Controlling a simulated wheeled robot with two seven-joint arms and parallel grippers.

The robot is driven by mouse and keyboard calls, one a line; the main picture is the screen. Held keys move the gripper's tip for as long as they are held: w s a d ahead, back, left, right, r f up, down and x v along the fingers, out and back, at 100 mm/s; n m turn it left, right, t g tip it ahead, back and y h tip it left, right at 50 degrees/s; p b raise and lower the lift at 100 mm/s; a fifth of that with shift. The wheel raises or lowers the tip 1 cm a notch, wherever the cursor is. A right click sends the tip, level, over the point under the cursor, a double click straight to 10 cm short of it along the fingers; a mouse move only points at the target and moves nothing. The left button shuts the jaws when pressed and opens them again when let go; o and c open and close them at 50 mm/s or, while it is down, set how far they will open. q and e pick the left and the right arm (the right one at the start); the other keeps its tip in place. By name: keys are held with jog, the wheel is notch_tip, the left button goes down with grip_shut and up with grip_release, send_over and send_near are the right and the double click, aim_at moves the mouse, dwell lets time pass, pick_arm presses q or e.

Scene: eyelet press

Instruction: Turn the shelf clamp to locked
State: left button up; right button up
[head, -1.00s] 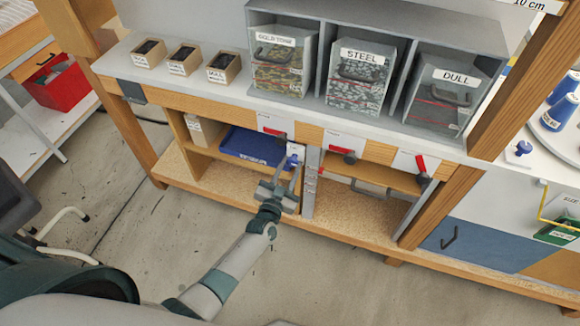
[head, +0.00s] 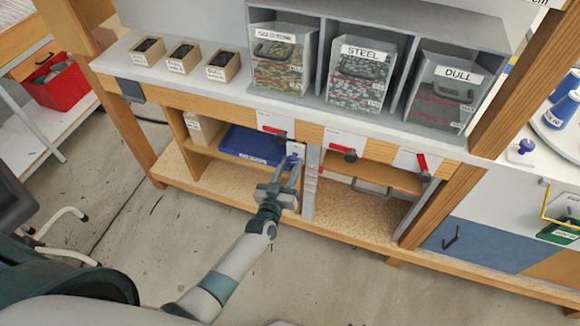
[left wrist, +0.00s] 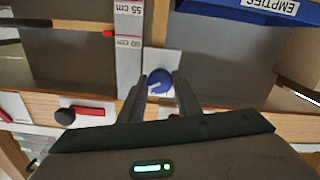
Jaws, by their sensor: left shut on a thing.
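The shelf clamp appears to be the blue round knob (left wrist: 160,82) on a white plate, beside the upright scale, in the left wrist view. A pale pointer mark on it points to the lower left in that view. The knob also shows in the head view (head: 292,160), under the bench top. My left gripper (head: 287,168) is shut on the knob, with one finger on each side of it in the left wrist view (left wrist: 160,90). Any lettering on the plate is too small or hidden to read. My right gripper is out of view.
A vertical scale strip (left wrist: 129,45) stands close beside the knob. A blue EMPTIES tray (head: 252,146) sits on the shelf to the left. Red-handled levers (head: 344,154) line the bench front. Labelled bins (head: 359,75) stand above. The floor in front is open.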

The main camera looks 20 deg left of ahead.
pick_arm(q)
jog(key=shift+n, duration=1)
jog(key=shift+n+b, duration=0.45)
jog(key=shift+n, duration=0.85)
jog(key=n+b, duration=0.1)
jog(key=n, duration=0.2)
jog(key=shift+f+n, duration=0.1)
jog(key=shift+n, duration=0.3)
jog(key=shift+n+b, duration=0.75)
jog(key=shift+n, duration=1.15)
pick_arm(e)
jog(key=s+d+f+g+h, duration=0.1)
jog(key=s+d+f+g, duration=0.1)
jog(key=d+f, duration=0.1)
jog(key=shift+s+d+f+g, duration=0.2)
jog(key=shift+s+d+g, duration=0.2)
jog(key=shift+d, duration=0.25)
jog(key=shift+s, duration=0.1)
pick_arm(q)
jog(key=o, duration=1.1)
jog(key=shift+c, duration=0.2)
